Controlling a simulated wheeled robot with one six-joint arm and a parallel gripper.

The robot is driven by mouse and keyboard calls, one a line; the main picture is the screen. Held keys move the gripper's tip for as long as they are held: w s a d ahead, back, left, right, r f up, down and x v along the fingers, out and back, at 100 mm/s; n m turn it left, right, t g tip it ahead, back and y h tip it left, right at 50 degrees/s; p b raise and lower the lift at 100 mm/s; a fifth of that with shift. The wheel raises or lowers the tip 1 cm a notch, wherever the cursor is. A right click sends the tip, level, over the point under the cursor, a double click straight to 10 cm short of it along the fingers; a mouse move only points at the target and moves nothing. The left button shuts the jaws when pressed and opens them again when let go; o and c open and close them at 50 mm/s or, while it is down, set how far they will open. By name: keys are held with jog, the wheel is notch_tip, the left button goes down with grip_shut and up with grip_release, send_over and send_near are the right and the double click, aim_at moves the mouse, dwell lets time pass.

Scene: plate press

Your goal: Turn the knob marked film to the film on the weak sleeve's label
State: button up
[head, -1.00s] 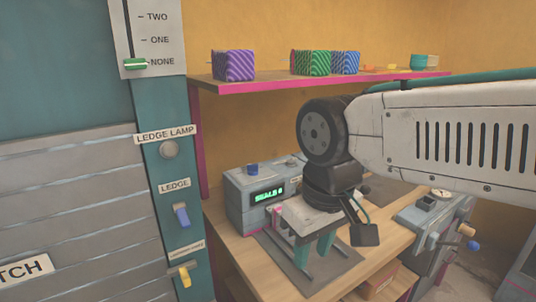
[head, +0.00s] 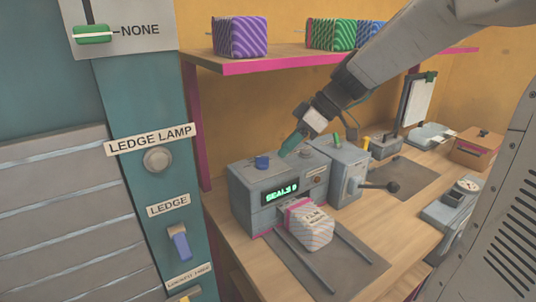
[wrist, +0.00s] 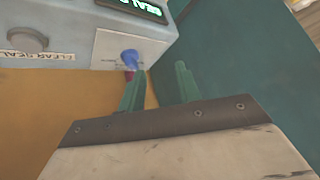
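The grey sealing machine (head: 245,205) has a green display reading "SEALS 0". A blue knob (head: 262,162) stands on its top; in the wrist view a blue knob (wrist: 130,57) sits on a pale plate whose print is too small to read. My gripper (head: 291,146) is over the machine's top, right of the blue knob. In the wrist view its green fingers (wrist: 158,82) are apart with nothing between them; the left fingertip is just in front of the knob, contact unclear. A striped sleeve (head: 308,228) lies before the machine; its label shows "FILM", the rest unreadable.
The pink-edged shelf (head: 330,60) with patterned boxes hangs above the bench. A grey box with a black-handled lever (head: 350,172) stands right of the machine. Rails (head: 352,245) and a dark mat lie in front. A teal post with switches (head: 165,190) is at left.

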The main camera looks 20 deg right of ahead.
jog(key=n+t, duration=0.1)
jog(key=n, duration=0.1)
send_near(266, 157)
jog(key=shift+w+a+f+y, duration=0.1)
jog(key=shift+f+y, duration=0.1)
jog(key=shift+f, duration=0.1)
jog(key=shift+w+a+f+y, duration=0.1)
jog(key=shift+w+f+y, duration=0.1)
jog(key=shift+f, duration=0.15)
jog(key=x, duration=0.7)
jog(key=shift+a+f, duration=0.1)
jog(key=shift+f, duration=0.05)
grip_shut()
